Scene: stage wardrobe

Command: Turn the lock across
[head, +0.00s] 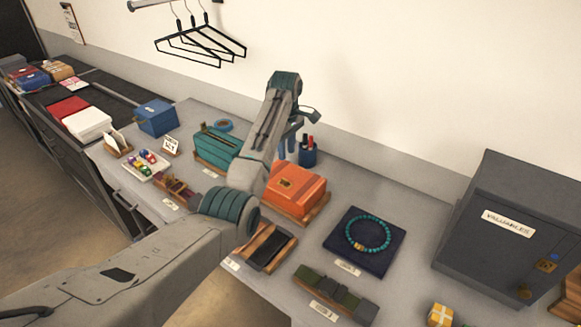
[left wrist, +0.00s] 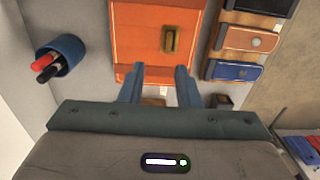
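An orange case (head: 298,188) sits on a wooden base on the grey counter, and a small brass plate, seemingly its lock (head: 285,183), is on it. In the left wrist view the orange case (left wrist: 135,45) fills the upper middle, with the brass lock (left wrist: 171,38) lengthwise up the picture, beyond the fingertips. My left gripper (head: 287,146) hangs above and behind the case in the head view. Its two blue fingers (left wrist: 158,80) are apart, with nothing held between them. I cannot tell its height above the case. My right gripper is not in view.
A blue pen cup (head: 307,155) stands close behind the case. A teal case (head: 216,146) is to the left. A dark tray with a bead necklace (head: 388,262) and a grey safe marked valuables (head: 480,255) are to the right. Hangers (head: 200,48) hang above.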

